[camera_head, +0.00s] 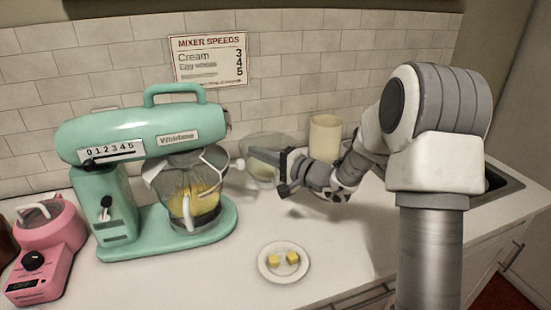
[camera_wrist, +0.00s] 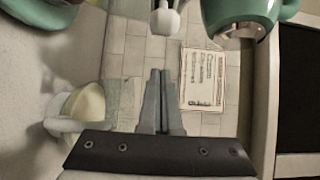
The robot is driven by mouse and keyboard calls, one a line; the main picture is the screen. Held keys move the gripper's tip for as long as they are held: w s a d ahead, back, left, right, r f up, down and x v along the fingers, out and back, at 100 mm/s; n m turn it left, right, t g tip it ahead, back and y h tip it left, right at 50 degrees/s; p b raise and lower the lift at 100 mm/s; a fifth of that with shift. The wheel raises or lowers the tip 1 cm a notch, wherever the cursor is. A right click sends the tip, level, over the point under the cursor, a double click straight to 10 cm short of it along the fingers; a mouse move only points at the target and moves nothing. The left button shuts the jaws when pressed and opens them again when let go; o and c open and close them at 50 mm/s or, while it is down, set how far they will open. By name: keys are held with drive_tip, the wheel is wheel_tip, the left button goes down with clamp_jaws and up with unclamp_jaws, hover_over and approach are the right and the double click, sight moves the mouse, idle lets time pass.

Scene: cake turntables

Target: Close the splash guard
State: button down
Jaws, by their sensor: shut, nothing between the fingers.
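The teal mixer (camera_head: 125,140) stands on the counter at the left, its head over a clear bowl (camera_head: 190,205) with yellow contents. A clear splash guard (camera_head: 178,175) with pale edges sits around the bowl's top. A small white knob (camera_head: 240,164) sticks out at its right; a white knob also shows at the top of the wrist view (camera_wrist: 165,20). Whether the guard is open or shut is hard to tell. My gripper (camera_head: 250,154) is right of the mixer, its tips close to the knob. In the wrist view its fingers (camera_wrist: 160,73) are together and empty, apart from the knob.
A small plate (camera_head: 263,268) with two yellow cubes lies in front of the bowl. A pink appliance (camera_head: 45,250) stands far left. A clear bowl (camera_head: 268,140) and a cream canister (camera_head: 324,138) are behind my gripper. A sign (camera_head: 208,60) hangs on the tiled wall.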

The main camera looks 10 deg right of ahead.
drive_tip(key=s, duration=0.1)
drive_tip(key=s+a, duration=0.1)
drive_tip(key=s, duration=0.1)
drive_tip(key=shift+s+a, duration=0.25)
drive_tip(key=shift+a, duration=0.1)
